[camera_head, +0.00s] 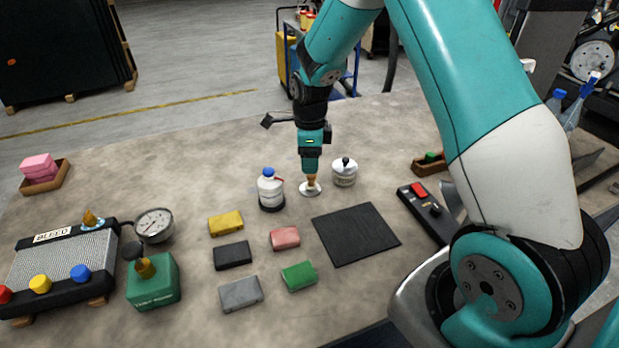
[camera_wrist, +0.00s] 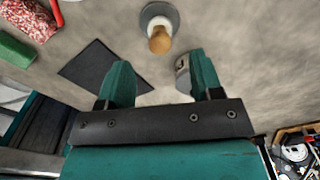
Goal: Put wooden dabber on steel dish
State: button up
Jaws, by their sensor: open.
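The wooden dabber (camera_head: 311,180) has a tan wooden handle and a pale lower part. It stands on a small round grey-white dish (camera_head: 303,190), which looks like the steel dish. In the wrist view the dabber (camera_wrist: 160,40) rests over the grey disc of the dish (camera_wrist: 169,10). My gripper (camera_head: 309,169) is directly above the dabber in the head view. In the wrist view its two fingers (camera_wrist: 160,68) are spread, and the dabber handle shows beyond them, not gripped. Exact contact between fingers and handle cannot be told.
A white bottle with blue cap (camera_head: 270,189) stands just left, and a lidded pot (camera_head: 345,175) just right. A black mat (camera_head: 356,234) and several coloured blocks (camera_head: 285,238) lie in front. A radiator (camera_head: 58,268), gauge (camera_head: 154,225) and green can (camera_head: 153,283) stand left.

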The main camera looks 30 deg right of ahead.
notch_tip(320, 180, up, 4)
jog(key=shift+f+b, duration=0.1)
jog(key=shift+b, duration=0.25)
jog(key=s+a+r+n+y, duration=0.2)
jog(key=s+a+r+n, duration=1)
jog(key=n, duration=0.5)
jog(key=s+a+r+n+y, duration=0.1)
jog(key=s+a+n, duration=0.2)
jog(key=s+n, duration=0.4)
jog(key=s+a+r+n+y, duration=0.1)
jog(key=s+a+n, duration=0.2)
jog(key=s+n, duration=0.5)
jog(key=shift+s+a+r, duration=0.25)
jog(key=shift+s+r, duration=0.05)
jog(key=shift+s, duration=0.05)
